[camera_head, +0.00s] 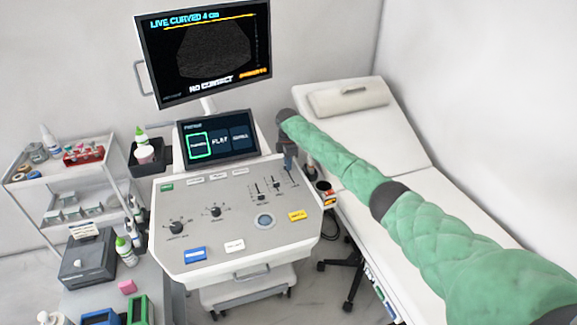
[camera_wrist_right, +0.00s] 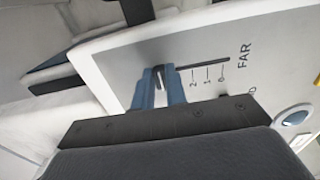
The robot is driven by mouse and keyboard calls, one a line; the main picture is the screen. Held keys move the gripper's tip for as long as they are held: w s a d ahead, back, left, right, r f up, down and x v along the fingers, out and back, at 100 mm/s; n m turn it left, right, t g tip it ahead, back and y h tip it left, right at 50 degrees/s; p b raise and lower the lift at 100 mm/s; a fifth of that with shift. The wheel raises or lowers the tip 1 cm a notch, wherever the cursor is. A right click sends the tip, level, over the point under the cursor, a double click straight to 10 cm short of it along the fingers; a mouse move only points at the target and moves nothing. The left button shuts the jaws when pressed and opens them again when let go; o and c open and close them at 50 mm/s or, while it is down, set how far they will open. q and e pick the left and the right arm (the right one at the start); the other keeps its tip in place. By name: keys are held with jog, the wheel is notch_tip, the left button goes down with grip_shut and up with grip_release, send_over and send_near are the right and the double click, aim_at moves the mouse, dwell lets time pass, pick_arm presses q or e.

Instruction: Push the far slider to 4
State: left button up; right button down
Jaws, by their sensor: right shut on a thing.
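The console panel (camera_head: 205,240) carries several slim sliders at its upper right. In the right wrist view, the far slider (camera_wrist_right: 158,74) has a dark knob in a slot marked FAR. My right gripper's blue fingers (camera_wrist_right: 159,86) are shut on this knob, one on each side. The marks 0, 1 and 2 show; the knob stands past 2, at the end away from 0. Any higher marks are hidden by a finger. In the head view my right gripper (camera_head: 289,163) is over the panel's upper right corner, and its hold is hard to see there. My left gripper is out of view.
A touchscreen (camera_head: 218,140) and a monitor (camera_head: 206,50) stand behind the panel. Dials (camera_head: 176,228), a trackball (camera_head: 264,221) and a yellow button (camera_head: 297,215) share the panel. An exam couch (camera_head: 405,150) is to the right, a bottle trolley (camera_head: 60,165) to the left.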

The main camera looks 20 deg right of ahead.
jog(key=shift+w+r, duration=0.2)
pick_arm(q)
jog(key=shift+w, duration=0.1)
pick_arm(e)
jog(key=c, duration=1.4)
grip_release()
jog(key=shift+f, duration=0.15)
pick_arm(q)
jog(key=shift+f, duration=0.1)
